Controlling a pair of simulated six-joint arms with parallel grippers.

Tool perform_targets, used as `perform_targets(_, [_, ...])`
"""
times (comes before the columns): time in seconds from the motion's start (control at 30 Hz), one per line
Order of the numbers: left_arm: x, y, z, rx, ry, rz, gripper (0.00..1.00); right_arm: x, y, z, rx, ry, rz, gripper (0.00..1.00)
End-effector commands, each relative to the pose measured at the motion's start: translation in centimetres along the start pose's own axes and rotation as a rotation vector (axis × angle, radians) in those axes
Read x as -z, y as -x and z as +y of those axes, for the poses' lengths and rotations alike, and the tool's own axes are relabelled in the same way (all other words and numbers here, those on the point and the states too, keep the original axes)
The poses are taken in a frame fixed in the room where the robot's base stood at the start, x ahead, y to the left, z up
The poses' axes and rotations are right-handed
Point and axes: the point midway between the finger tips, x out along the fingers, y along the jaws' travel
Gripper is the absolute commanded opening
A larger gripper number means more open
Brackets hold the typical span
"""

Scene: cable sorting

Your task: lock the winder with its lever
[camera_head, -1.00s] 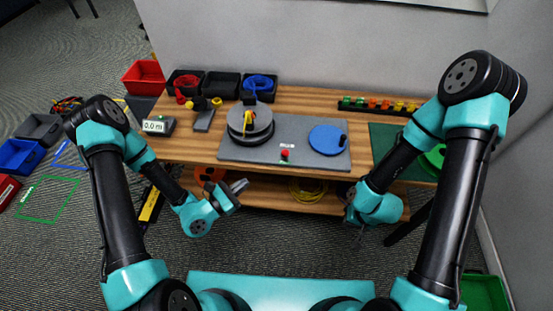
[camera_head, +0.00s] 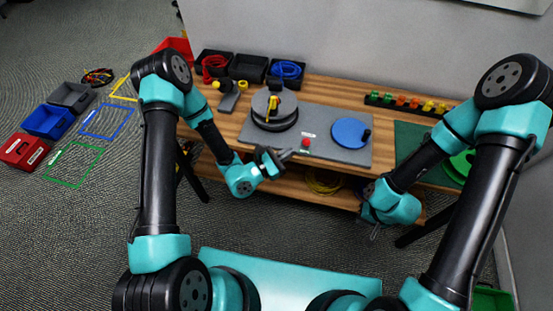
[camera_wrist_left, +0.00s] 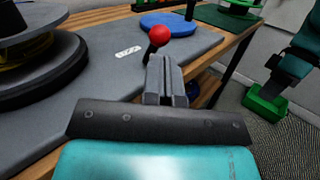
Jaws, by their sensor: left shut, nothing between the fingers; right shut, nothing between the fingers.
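The winder (camera_head: 262,106), a grey disc on a black round base with a yellow part on top, sits on the left of the grey board; its edge shows in the left wrist view (camera_wrist_left: 40,62). The lever, a red ball knob (camera_head: 305,142) on a short dark stem, stands at the board's front edge; the knob is large in the left wrist view (camera_wrist_left: 159,32). My left gripper (camera_head: 284,155) is shut and empty, just left and in front of the knob. In its wrist view the shut fingers (camera_wrist_left: 165,62) lie just below the knob; contact cannot be told. My right gripper (camera_head: 375,233) is shut and empty before the table.
A blue disc (camera_head: 349,131) with a dark handle lies right of the lever on the grey board (camera_head: 322,121). Black bins (camera_head: 247,67) stand behind the winder. A rack of coloured pieces (camera_head: 408,103) is at the back right. A green mat (camera_head: 410,138) lies at the right.

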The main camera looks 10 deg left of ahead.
Motion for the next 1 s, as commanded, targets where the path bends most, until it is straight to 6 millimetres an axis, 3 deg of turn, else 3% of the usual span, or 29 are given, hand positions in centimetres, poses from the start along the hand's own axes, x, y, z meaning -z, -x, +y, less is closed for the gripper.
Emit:
perform_targets(0.1, [-0.1,-1.8,-0.1,0.003,-0.002,-0.002,0.00,0.0,0.0,0.0,0.000,0.000,0.000,0.00])
perform_targets(0.33, [0.0,-3.6,0.0,0.000,0.000,0.000,0.00,0.0,0.0,0.0,0.000,0.000,0.000,0.00])
perform_targets(1.0, [-0.2,-3.0,0.8,-0.020,0.037,0.043,0.00,0.0,0.0,0.0,0.000,0.000,0.000,0.00])
